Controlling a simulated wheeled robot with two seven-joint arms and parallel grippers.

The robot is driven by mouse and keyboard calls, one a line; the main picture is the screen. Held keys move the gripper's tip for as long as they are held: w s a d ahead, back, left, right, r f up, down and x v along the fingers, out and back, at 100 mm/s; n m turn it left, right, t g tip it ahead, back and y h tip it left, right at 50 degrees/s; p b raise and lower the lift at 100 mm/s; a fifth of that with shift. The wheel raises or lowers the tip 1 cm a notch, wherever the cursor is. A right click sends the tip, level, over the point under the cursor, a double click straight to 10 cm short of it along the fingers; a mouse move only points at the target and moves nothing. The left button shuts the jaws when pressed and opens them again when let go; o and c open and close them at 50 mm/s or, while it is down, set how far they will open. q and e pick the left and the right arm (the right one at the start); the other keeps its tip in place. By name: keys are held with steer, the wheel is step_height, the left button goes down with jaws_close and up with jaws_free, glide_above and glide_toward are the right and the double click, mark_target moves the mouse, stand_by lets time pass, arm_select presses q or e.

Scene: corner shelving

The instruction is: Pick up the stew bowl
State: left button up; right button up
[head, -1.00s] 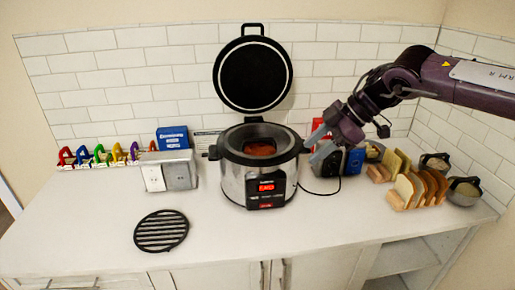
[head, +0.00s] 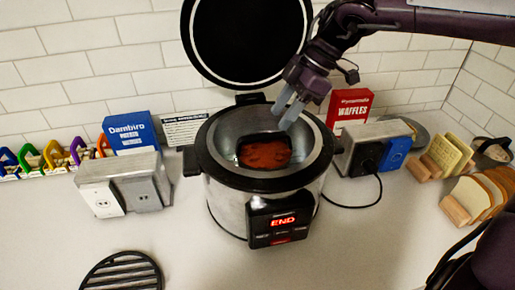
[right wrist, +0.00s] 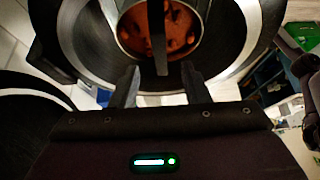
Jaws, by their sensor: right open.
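The stew bowl (head: 240,160) sits inside the open silver cooker (head: 228,205), with red-brown stew in it. It also shows in the right wrist view (right wrist: 125,35), at the top, with a dark bar crossing in front of it. My right gripper (head: 288,112) is above the back right of the cooker's opening, apart from the bowl as far as I can tell. In the right wrist view its two fingers (right wrist: 160,88) are spread with nothing between them. My left gripper is not in view.
The cooker's black lid (head: 248,40) stands raised behind. A toaster (head: 365,145) is at the right, by a red waffles box (head: 349,107) and toast racks. A double outlet box (head: 120,185) is at the left. A black trivet (head: 122,272) lies in front on the counter.

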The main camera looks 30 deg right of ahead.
mark_target(266, 136)
steer(key=shift+p+x, duration=0.35)
steer(key=shift+x, duration=0.75)
steer(key=shift+s+a+f, duration=0.15)
steer(key=shift+a+f, duration=0.1)
steer(key=shift+f, duration=0.05)
steer(key=x, duration=0.1)
steer(key=p+x, duration=0.1)
steer(key=x, duration=0.1)
steer(key=p+x, duration=0.1)
steer(key=shift+w+a, duration=0.2)
steer(key=shift+w, duration=0.15)
steer(key=shift+a+f, duration=0.1)
steer(key=shift+f, duration=0.1)
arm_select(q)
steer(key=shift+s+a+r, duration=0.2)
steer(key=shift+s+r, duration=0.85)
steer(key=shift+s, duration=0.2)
arm_select(e)
steer(key=shift+f, duration=0.15)
arm_select(q)
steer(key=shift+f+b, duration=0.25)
steer(key=shift+b, duration=0.15)
arm_select(e)
steer(key=shift+f, duration=0.1)
steer(key=shift+c, duration=0.4)
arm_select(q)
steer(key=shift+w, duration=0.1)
arm_select(e)
jaws_close()
